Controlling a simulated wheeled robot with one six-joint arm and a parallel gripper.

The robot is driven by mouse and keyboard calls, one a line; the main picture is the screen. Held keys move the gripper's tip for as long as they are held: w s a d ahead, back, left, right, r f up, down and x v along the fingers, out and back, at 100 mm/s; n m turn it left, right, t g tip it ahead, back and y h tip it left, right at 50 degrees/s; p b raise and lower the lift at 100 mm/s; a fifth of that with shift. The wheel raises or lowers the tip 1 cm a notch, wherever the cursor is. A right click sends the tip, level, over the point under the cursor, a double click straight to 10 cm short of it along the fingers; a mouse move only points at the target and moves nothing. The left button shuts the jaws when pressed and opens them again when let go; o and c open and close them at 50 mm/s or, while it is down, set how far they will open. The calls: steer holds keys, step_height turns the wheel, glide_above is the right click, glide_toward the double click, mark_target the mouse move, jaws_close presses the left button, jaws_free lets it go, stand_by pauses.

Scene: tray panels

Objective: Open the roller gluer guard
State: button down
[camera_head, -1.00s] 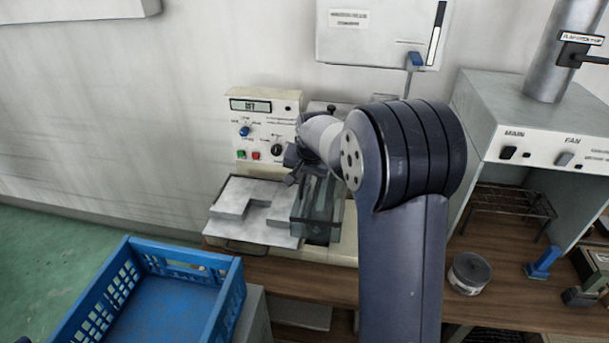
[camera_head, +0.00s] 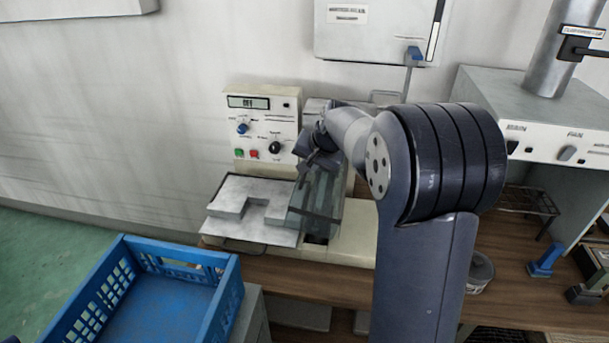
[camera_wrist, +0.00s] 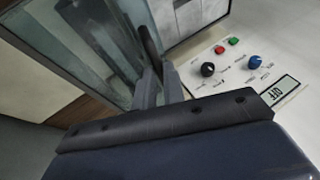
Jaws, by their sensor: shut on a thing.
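The roller gluer guard (camera_head: 316,200) is a clear, smoky panelled cover on the cream gluer machine (camera_head: 352,240). It stands tilted, with a dark opening showing below its lower edge. In the wrist view the guard's glass panel (camera_wrist: 75,45) fills the upper left. My gripper (camera_head: 316,160) is at the guard's upper part. In the wrist view my gripper's fingers (camera_wrist: 158,82) are closed around a dark bar that looks like the guard's handle (camera_wrist: 148,42). My arm hides the machine's right side.
The control panel (camera_head: 262,125) with knobs and buttons stands behind. A grey plate (camera_head: 240,225) lies left of the guard. A blue crate (camera_head: 235,290) is at the front left. A wall box (camera_head: 375,35) hangs above, and a fume cabinet (camera_head: 500,85) stands at the right.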

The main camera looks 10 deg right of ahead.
steer(key=s+d+m+t+y+b, duration=0.2)
steer(key=d+y+b, duration=0.4)
steer(key=d+b, duration=0.3)
steer(key=s+d+m+t+y+b, duration=0.3)
steer(key=s+d+t+y+b, duration=0.2)
steer(key=d+b, duration=0.4)
steer(key=shift+s+f+t+y+b, duration=0.25)
steer(key=shift+t+y+b, duration=0.75)
steer(key=shift+b, duration=1.6)
steer(key=c, duration=1.5)
jaws_free()
steer(key=shift+a, duration=0.25)
steer(key=shift+r, duration=0.1)
